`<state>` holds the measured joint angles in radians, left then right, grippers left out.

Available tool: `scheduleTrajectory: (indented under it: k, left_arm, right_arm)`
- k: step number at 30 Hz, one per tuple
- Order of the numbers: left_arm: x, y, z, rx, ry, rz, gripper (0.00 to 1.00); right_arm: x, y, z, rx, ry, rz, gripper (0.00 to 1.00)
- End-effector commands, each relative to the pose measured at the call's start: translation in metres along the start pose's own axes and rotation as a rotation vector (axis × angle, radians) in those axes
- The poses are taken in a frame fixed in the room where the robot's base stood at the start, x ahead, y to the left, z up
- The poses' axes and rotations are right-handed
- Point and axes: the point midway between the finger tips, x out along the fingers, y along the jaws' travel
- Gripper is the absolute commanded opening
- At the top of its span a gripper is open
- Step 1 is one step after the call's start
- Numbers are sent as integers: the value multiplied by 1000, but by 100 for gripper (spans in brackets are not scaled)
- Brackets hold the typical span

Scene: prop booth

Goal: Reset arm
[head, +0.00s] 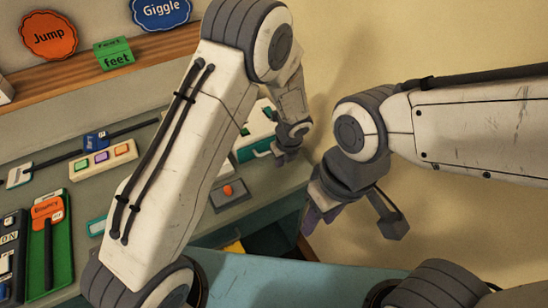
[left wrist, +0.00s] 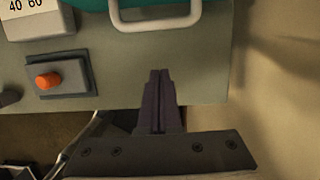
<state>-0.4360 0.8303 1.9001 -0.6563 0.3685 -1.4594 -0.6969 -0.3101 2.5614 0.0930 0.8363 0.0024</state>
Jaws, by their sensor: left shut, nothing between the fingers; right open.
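My left gripper (head: 284,152) hangs near the right end of the grey-green console (head: 150,160), partly hidden by my own forearm. In the left wrist view its two dark fingers (left wrist: 158,78) are pressed together and empty, over the console's front edge. A light handle (left wrist: 157,22) on a teal part lies just beyond the fingertips. My right gripper (head: 352,222) is in front of the beige wall, right of the console, with its fingers spread wide and nothing between them.
An orange button (left wrist: 48,81) sits left of the left fingers. A three-button box (head: 103,160), a slider (head: 96,141) and a green lever panel (head: 50,240) stand further left. A wooden shelf (head: 80,75) holds a green "feet" block (head: 113,54). The wall space at right is clear.

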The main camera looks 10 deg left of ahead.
Motion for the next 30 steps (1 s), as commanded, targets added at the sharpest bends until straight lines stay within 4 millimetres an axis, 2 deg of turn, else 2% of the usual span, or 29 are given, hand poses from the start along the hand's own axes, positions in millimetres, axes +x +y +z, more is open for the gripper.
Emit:
scheduleTrajectory:
  k: [1,9,15,23,26,30]
  left_arm:
    - [-19,-3,5,-7,-7,-13,0]
    - [-73,-1,4,-5,-4,-10,0]
    - [-91,-1,3,-4,-3,-8,0]
    - [-96,1,2,-22,-1,-7,0]
    - [-112,7,-6,-134,10,-12,0]
    - [-154,32,-35,-489,54,-13,0]
  right_arm:
    - [-2,0,0,0,1,0,44]
    - [2,0,0,0,2,0,44]
    - [3,0,0,0,1,0,44]
    - [3,0,0,0,1,0,44]
    - [5,0,0,0,1,0,44]
    - [10,1,0,-1,1,0,44]
